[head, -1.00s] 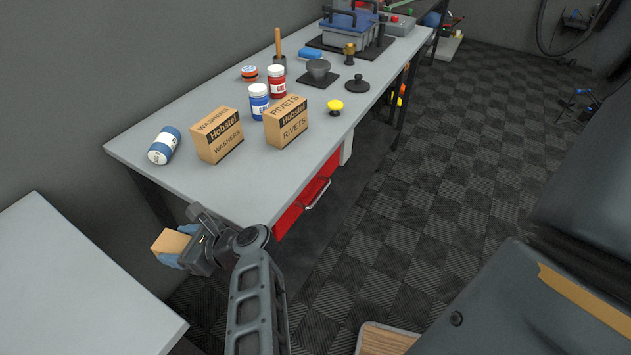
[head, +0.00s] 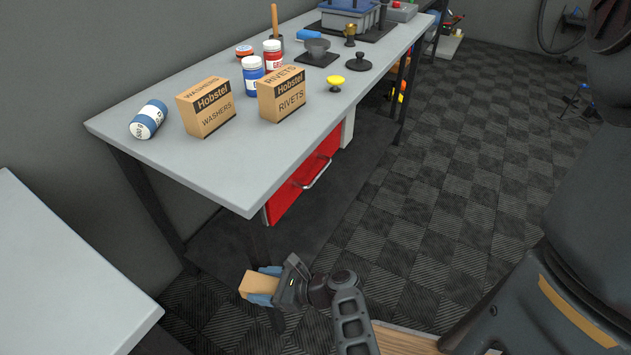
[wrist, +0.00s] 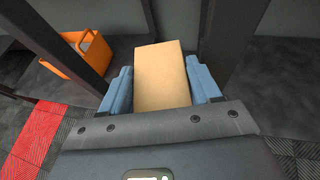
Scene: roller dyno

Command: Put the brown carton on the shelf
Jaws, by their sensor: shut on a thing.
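A plain brown carton (head: 259,284) is held between the blue fingers of my gripper (head: 266,279), low in front of the near end of the workbench. In the wrist view the carton (wrist: 161,76) sits between both blue finger pads, with my gripper (wrist: 161,92) shut on it. A dark lower shelf (head: 262,225) runs under the bench, beyond the carton. It also shows in the wrist view (wrist: 262,85), past the carton and the bench legs. I cannot tell the exact gap between carton and shelf.
The bench top (head: 215,175) holds a WASHERS box (head: 205,108), a RIVETS box (head: 282,95) and several jars. A red drawer (head: 305,180) hangs under it. An orange bin (wrist: 78,55) stands left in the wrist view. Dark bench legs (head: 150,200) flank the opening. A grey table (head: 60,270) is at left.

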